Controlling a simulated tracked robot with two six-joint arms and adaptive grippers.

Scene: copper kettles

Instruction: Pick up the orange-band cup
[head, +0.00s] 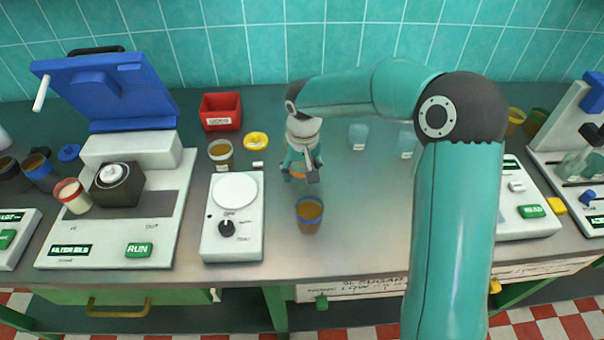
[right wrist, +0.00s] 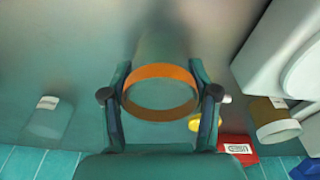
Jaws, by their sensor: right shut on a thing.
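The orange-band cup (right wrist: 160,73) sits between the two fingers of my right gripper (right wrist: 160,100) in the right wrist view. Its orange band shows as a ring and the rest of it looks clear. In the head view my right gripper (head: 302,170) points down over the middle of the counter, shut on this cup. A bit of the orange band (head: 297,175) shows there; the fingers hide most of the cup. I cannot tell whether its base touches the counter. My left gripper is not in view.
A cup with brown contents (head: 309,215) stands just in front of the gripper. A white scale-like device (head: 234,190) and a tan-filled jar (head: 221,155) stand left. A red bin (head: 221,112) and yellow ring (head: 256,141) lie behind. Clear cups (head: 358,136) stand right.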

